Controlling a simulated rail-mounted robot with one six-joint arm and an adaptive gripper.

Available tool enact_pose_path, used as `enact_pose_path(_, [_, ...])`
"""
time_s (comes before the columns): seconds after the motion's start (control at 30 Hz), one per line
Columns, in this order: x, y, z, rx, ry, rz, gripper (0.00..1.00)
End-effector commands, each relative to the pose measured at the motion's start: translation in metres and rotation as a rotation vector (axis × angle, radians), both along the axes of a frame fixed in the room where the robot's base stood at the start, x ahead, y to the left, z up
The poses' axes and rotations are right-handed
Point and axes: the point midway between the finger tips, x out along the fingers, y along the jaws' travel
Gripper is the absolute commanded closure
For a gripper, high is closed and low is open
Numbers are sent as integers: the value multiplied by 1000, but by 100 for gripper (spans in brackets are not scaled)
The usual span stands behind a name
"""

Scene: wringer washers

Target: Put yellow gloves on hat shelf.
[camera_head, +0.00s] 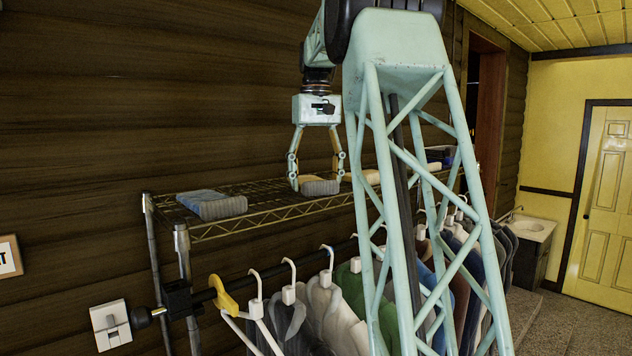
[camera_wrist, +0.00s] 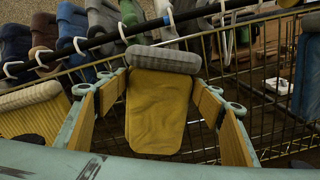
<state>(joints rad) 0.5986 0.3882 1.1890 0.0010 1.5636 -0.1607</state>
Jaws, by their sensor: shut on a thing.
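The yellow gloves (camera_wrist: 158,108) with a grey cuff lie between the fingers of my gripper (camera_wrist: 160,100) in the wrist view. In the head view my gripper (camera_head: 318,180) points down at the hat shelf (camera_head: 270,203), a wire rack above the clothes rail, with its fingers around the gloves' grey cuff (camera_head: 320,188). My gripper is shut on the gloves. They are at the level of the shelf wires; I cannot tell whether they touch them.
Blue gloves (camera_head: 212,204) with a grey cuff lie on the shelf's left end. Another yellow pair (camera_wrist: 35,112) lies on the other side. Clothes on hangers (camera_head: 325,310) hang from the rail below. A dark log wall (camera_head: 150,90) stands behind the shelf.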

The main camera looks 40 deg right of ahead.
Motion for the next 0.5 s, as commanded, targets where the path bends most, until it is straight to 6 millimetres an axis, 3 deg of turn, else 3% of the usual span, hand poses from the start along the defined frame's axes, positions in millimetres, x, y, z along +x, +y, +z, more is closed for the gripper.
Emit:
enact_pose_path(0.37, [0,0,-2,0,0,0,51])
enact_pose_path(0.4, [0,0,-2,0,0,0,38])
enact_pose_path(0.5, [0,0,-2,0,0,0,29])
